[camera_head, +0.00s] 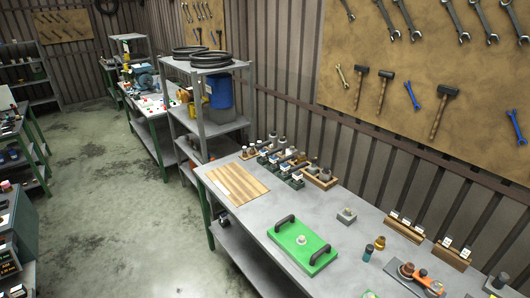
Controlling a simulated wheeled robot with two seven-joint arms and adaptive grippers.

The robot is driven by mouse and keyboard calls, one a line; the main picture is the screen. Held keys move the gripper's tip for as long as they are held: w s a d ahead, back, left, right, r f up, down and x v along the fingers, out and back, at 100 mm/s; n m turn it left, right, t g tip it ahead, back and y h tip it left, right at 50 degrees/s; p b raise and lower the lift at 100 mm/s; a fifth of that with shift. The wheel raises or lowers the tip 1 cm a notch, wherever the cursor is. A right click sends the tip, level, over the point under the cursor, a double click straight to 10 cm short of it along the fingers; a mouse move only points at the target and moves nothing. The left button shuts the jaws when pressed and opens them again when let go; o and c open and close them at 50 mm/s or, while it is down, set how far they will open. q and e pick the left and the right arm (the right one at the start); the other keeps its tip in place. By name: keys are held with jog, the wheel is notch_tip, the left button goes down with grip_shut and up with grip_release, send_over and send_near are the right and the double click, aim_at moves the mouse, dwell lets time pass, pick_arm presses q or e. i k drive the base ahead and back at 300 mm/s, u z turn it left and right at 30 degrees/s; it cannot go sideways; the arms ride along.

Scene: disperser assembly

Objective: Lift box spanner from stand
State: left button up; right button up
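Neither of my grippers shows in the head view. Several small stands with upright parts are grouped at the far end of the grey workbench (235,215). One is a wooden stand (322,180) holding grey upright pieces. Two more wooden stands with white labels, a left one (404,229) and a right one (451,255), sit along the bench's back edge at the right. I cannot tell which stand holds the box spanner; its shape is too small to make out here.
A green plate with black handles (315,257) lies mid-bench beside a striped wooden board (236,184). An orange tool (419,276) and small brass and dark parts lie at the right. Wrenches and hammers hang on a wall board (420,75). The floor (110,190) at left is clear.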

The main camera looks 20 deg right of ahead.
aim_at(297, 174)
jog(key=u, duration=0.05)
jog(key=i, duration=1.8)
jog(key=z, duration=0.65)
